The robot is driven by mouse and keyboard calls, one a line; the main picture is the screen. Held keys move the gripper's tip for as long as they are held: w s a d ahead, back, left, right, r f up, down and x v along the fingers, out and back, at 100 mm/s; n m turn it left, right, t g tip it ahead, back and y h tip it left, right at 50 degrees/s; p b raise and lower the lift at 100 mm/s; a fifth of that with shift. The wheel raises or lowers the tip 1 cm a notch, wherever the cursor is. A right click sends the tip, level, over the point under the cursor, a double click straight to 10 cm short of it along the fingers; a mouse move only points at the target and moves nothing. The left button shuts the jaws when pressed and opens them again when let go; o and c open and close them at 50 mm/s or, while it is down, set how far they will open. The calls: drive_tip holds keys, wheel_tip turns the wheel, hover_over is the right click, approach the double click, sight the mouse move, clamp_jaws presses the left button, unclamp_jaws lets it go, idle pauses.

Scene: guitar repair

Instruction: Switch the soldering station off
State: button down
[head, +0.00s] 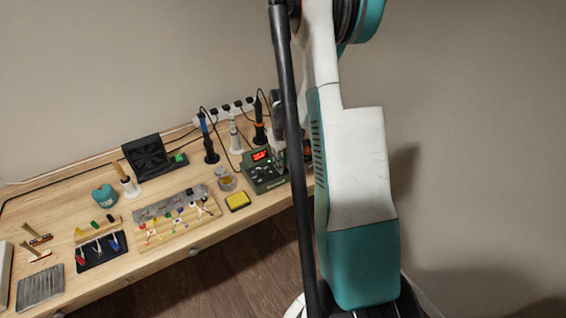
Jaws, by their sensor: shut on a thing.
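The soldering station (262,181) is a dark green box near the front edge of the wooden bench, left of my arm. Its red display is lit, and a small green light shows beside it. My gripper (280,168) points down at the right part of the station's top and appears to touch it. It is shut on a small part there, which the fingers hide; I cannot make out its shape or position.
Soldering irons in stands (210,151) and a power strip (228,108) with cables stand behind the station. A yellow sponge (238,200) and a small jar (226,181) sit to its left. A fan unit (148,156) and several small tools lie farther left.

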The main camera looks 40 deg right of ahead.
drive_tip(key=shift+w+d+g+b, duration=0.1)
drive_tip(key=shift+w+g+b, duration=0.2)
drive_tip(key=shift+g, duration=0.6)
drive_tip(key=shift+w+r+g+y, duration=0.1)
drive_tip(key=shift+g+y, duration=0.3)
drive_tip(key=shift+g, duration=0.4)
drive_tip(key=c, duration=1.4)
unclamp_jaws()
drive_tip(key=shift+c, duration=0.2)
drive_tip(key=shift+r, duration=0.1)
drive_tip(key=v, duration=1.2)
